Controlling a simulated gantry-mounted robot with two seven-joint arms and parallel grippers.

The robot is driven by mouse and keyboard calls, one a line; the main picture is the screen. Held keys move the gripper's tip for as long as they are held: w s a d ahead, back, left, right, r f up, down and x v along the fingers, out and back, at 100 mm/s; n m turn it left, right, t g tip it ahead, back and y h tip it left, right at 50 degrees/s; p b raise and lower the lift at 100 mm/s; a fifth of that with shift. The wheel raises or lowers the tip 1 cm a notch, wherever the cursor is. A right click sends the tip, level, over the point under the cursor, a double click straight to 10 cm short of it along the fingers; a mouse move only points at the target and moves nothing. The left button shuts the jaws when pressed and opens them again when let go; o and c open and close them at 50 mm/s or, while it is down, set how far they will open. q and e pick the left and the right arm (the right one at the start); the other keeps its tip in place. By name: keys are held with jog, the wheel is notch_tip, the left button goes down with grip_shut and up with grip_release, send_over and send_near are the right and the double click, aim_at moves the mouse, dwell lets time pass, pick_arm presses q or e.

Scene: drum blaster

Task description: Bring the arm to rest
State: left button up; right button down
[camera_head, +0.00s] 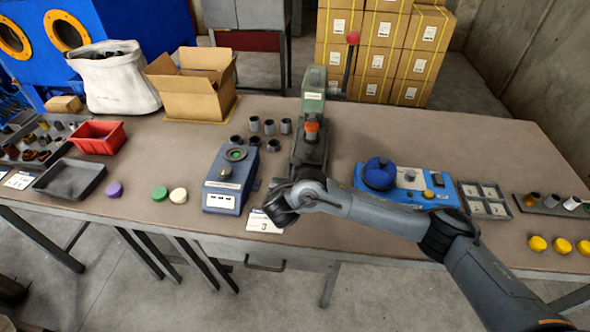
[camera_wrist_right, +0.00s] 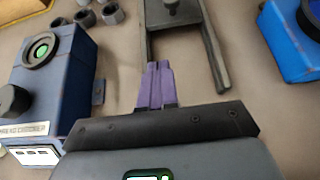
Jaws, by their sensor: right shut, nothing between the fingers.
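My right arm comes in from the right in the head view and reaches over the table's front edge. Its wrist end is near the blue box with a dial (camera_head: 229,180) and the green press (camera_head: 312,110); the fingers are hidden there. In the right wrist view, my right gripper (camera_wrist_right: 155,84) shows two purple fingers shut together with nothing between them. They point at the forked base of the press (camera_wrist_right: 210,45). The blue box (camera_wrist_right: 55,75) is to their left, apart from them. My left gripper is not in view.
On the table (camera_head: 330,125) are a blue-domed device (camera_head: 380,174), a grey sectioned tray (camera_head: 486,200), yellow caps (camera_head: 560,245), several dark cups (camera_head: 269,127), a red bin (camera_head: 97,137), a grey tray (camera_head: 70,180) and an open carton (camera_head: 192,92). Clear tabletop lies at the back right.

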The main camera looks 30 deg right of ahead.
jog(key=shift+v, duration=0.8)
jog(key=shift+s+a+f+p, duration=0.2)
jog(key=shift+a+f+p, duration=0.05)
jog(key=shift+a+p, duration=0.05)
jog(key=s+a+f+m+y, duration=0.1)
jog(key=s+a, duration=0.1)
jog(key=s+a+f+m+y+p, duration=0.1)
jog(key=s+a+f, duration=0.1)
jog(key=a, duration=0.1)
jog(key=s+a+f+m+g+y, duration=0.1)
jog(key=s+a, duration=0.1)
jog(key=a, duration=0.1)
jog(key=shift+s+a+f+p, duration=0.15)
jog(key=shift+s+a+p, duration=0.05)
jog(key=shift+p, duration=0.15)
jog(key=s+a+m+g+y+p, duration=0.2)
jog(key=s+a+m, duration=0.1)
jog(key=s+m, duration=0.5)
jog(key=s+a+m+g+y+p, duration=0.1)
jog(key=s+a+m+y+p, duration=0.15)
jog(key=s+m, duration=0.45)
jog(key=s+d+m+g+p, duration=0.1)
jog(key=s+d+m, duration=0.3)
jog(key=s, duration=0.3)
jog(key=s+d+m+g+p, duration=0.1)
jog(key=s+d+m, duration=0.3)
jog(key=s, duration=0.3)
notch_tip(320, 180, up, 39)
jog(key=p, duration=3.7)
jog(key=shift+p, duration=0.35)
